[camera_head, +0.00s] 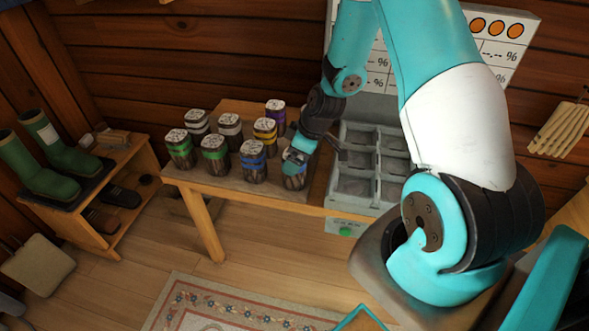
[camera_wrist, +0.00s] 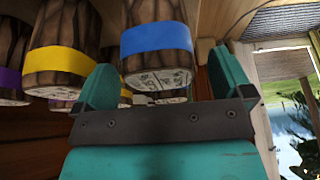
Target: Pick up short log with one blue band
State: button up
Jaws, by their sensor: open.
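A short dark-barked log with one blue band (camera_head: 293,183) stands at the table's front right, partly hidden by my gripper (camera_head: 298,155). In the wrist view, which looks upside down, the same log (camera_wrist: 157,40) shows its single wide blue band and pale cut end. It lies between the two teal fingers of my gripper (camera_wrist: 165,85), which are apart. I see a gap on the right finger's side; whether the left finger touches the log I cannot tell. Another log with blue banding (camera_head: 253,161) stands just to the left in the head view.
Logs with green (camera_head: 214,155), yellow (camera_head: 265,133), purple (camera_head: 275,112) and white bands (camera_head: 229,131) stand close by on the wooden table (camera_head: 240,190). A grey compartment tray (camera_head: 358,187) is to the right. A shelf with boots (camera_head: 125,185) is at the left.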

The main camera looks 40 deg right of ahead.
jog(key=x, duration=0.2)
jog(key=shift+w+f, duration=0.15)
jog(key=shift+f, duration=0.2)
jog(key=c, duration=1.2)
jog(key=shift+r, duration=0.15)
